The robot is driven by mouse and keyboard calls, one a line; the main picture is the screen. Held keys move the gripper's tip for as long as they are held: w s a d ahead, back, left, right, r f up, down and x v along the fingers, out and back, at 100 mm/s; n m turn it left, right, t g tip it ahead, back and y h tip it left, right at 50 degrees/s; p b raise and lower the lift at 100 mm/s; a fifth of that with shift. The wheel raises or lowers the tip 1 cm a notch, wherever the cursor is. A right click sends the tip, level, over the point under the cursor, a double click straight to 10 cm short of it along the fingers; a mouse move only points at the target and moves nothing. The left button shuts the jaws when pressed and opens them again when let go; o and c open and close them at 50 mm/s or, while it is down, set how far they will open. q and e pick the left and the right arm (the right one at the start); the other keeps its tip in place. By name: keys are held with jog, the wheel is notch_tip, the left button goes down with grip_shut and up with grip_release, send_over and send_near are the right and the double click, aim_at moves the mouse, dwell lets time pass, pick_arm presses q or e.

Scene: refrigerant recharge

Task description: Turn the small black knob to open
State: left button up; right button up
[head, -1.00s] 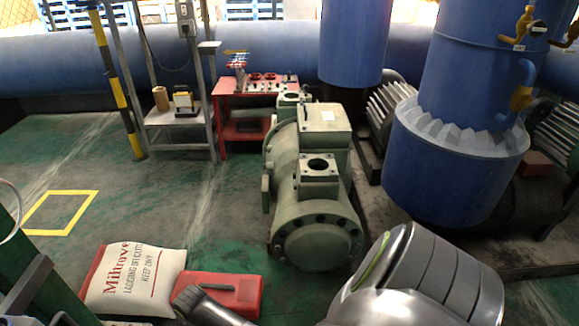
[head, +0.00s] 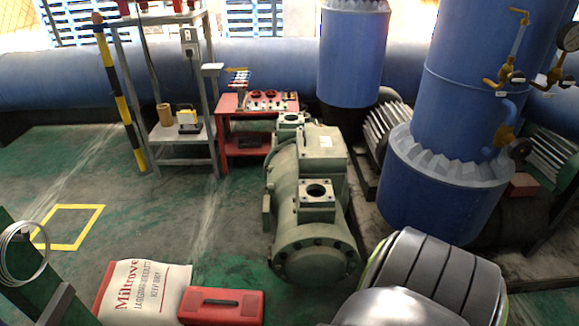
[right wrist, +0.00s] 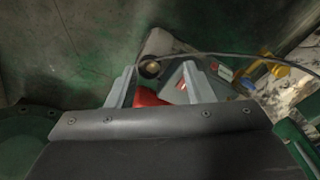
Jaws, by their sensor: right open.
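In the head view, small dark knob-like parts show on the brass valve fittings of the large blue tank: one dark knob (head: 517,77) high up and a dark round handle (head: 521,148) lower down. I cannot tell which is the task's knob. My right arm fills the bottom right of the head view, with its gripper hidden. In the right wrist view my right gripper (right wrist: 160,67) is open, its two grey fingers apart. A dark round part (right wrist: 149,68) with a lighter rim shows between the fingertips; I cannot tell what it is or if it is touched. My left gripper is out of view.
A green compressor (head: 315,220) stands mid-floor. A red case (head: 222,304) and a white printed sack (head: 143,290) lie at the front left. A red cart (head: 252,131) stands behind. A thin hose (right wrist: 230,58) crosses the wrist view. Open floor lies left of the compressor.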

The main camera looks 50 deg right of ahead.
jog(key=s+d+p, duration=0.1)
jog(key=s+p, duration=0.1)
jog(key=s, duration=0.4)
jog(key=shift+s+d+r+n+p, duration=0.2)
jog(key=shift+s+r+n+p, duration=0.05)
jog(key=shift+s+n+p, duration=0.15)
jog(key=shift+w, duration=0.1)
